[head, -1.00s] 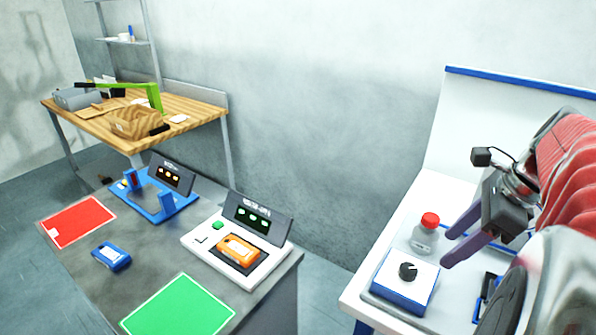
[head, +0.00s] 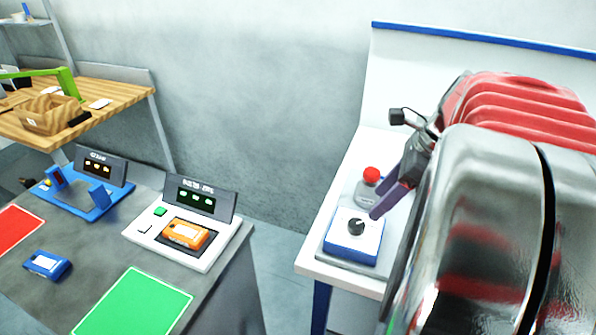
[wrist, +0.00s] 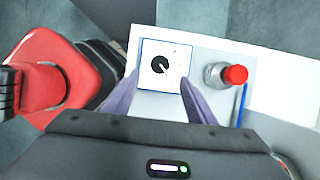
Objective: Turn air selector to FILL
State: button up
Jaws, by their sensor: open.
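The air selector is a black round knob (head: 356,227) on a white-topped blue box (head: 352,250) near the front left of the white bench. In the wrist view the knob (wrist: 161,65) has a pointer line toward the lower right; the marks around it are too small to read. My gripper (head: 374,202) has purple fingers and is open and empty. It is just behind and to the right of the knob in the head view. In the wrist view my gripper (wrist: 158,88) has its fingers spread to either side of the box, apart from the knob.
The grey table (head: 228,285) at left holds an orange device (head: 186,233) in a white station, a blue device (head: 47,264), and red and green mats. A gap separates table and bench.

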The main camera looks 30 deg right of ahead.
aim_at(358, 224)
jog(key=x, duration=0.9)
jog(key=shift+w+f, duration=0.1)
jog(key=shift+f, duration=0.1)
